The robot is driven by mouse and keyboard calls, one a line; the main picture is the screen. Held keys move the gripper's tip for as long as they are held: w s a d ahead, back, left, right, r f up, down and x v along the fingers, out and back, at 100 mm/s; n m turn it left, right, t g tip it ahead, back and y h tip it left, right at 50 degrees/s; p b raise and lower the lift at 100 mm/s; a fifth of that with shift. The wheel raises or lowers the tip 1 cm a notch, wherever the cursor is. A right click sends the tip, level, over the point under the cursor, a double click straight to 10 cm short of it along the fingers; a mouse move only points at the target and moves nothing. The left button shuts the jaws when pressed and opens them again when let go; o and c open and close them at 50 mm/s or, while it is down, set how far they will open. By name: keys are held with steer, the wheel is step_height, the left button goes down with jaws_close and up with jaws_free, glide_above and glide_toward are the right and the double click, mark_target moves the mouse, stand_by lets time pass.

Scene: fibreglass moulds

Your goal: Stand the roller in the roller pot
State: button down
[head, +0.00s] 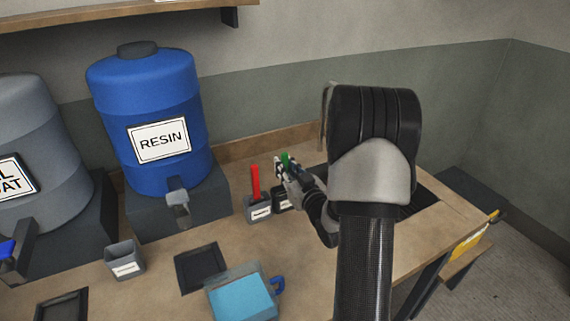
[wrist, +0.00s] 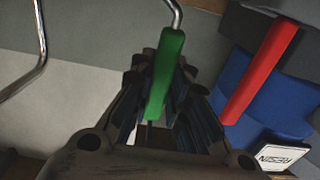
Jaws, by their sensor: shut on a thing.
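My gripper (head: 283,170) is shut on a green handle (wrist: 165,75), which I take to be the roller's. A bent metal rod rises from the handle's top in the wrist view. The roller's head cannot be made out. The handle also shows as a small green patch in the head view (head: 286,159). My gripper is above a dark pot (head: 283,201) with a pale label. Beside it on the left stands a grey pot (head: 258,211) with a red handle (head: 255,181) upright in it. The labels are too small to read, so I cannot tell which is the roller pot.
A blue resin drum (head: 150,90) stands on a dark block to the left, with a grey drum (head: 40,140) farther left. A small grey cup (head: 124,261), a dark square tray (head: 202,267) and a light-blue container (head: 240,300) are on the bench. A wall is behind.

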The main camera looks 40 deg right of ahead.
steer(key=shift+f, duration=0.15)
steer(key=c, duration=1.5)
jaws_free()
steer(key=shift+o, duration=0.2)
steer(key=v, duration=1.2)
